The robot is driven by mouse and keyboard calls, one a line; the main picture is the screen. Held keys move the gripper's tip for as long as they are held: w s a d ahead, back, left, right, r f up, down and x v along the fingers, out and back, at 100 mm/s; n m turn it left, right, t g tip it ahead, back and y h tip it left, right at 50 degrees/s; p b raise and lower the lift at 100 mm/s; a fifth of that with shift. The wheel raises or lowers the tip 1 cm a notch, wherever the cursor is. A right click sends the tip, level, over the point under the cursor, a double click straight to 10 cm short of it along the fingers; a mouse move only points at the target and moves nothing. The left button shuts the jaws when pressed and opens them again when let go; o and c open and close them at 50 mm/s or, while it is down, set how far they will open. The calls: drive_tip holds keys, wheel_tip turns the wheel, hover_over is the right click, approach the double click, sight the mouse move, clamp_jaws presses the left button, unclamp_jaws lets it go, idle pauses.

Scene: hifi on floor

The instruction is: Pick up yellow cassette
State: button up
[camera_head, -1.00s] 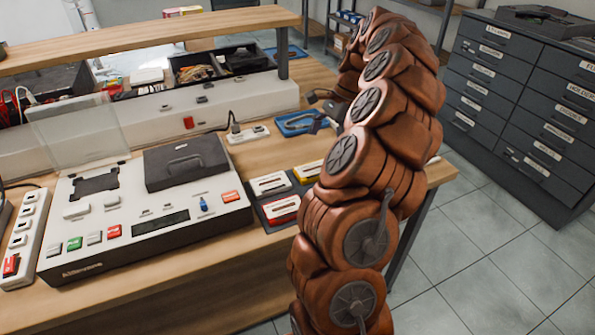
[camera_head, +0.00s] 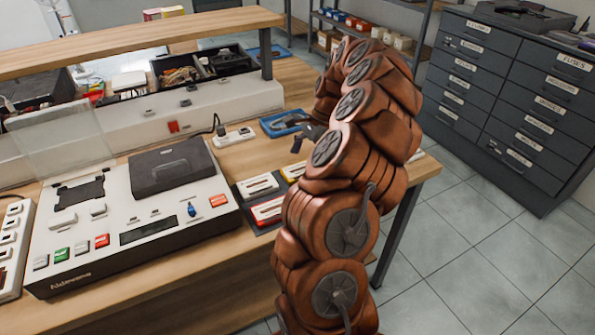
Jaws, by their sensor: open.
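The yellow cassette (camera_head: 293,172) lies on the bench at the right end of a dark tray, mostly hidden behind my copper arm. Only its left part shows. A white cassette (camera_head: 257,186) and a red-and-white cassette (camera_head: 268,211) lie in the tray to its left. My gripper (camera_head: 300,139) is dark, open and empty. It is above the bench, just above the yellow cassette in the picture and apart from it. My arm hides part of the gripper's wrist.
A cassette machine (camera_head: 130,215) with a raised clear lid stands left of the tray. A blue tray (camera_head: 280,122) lies behind my gripper, beside a white power strip (camera_head: 233,137). A raised shelf (camera_head: 140,36) spans the back. Dark drawer cabinets (camera_head: 500,105) stand right.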

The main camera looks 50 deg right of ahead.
drive_tip(key=shift+x, duration=1)
drive_tip(key=c, duration=1.2)
drive_tip(key=shift+r, duration=0.15)
drive_tip(key=shift+c, duration=0.2)
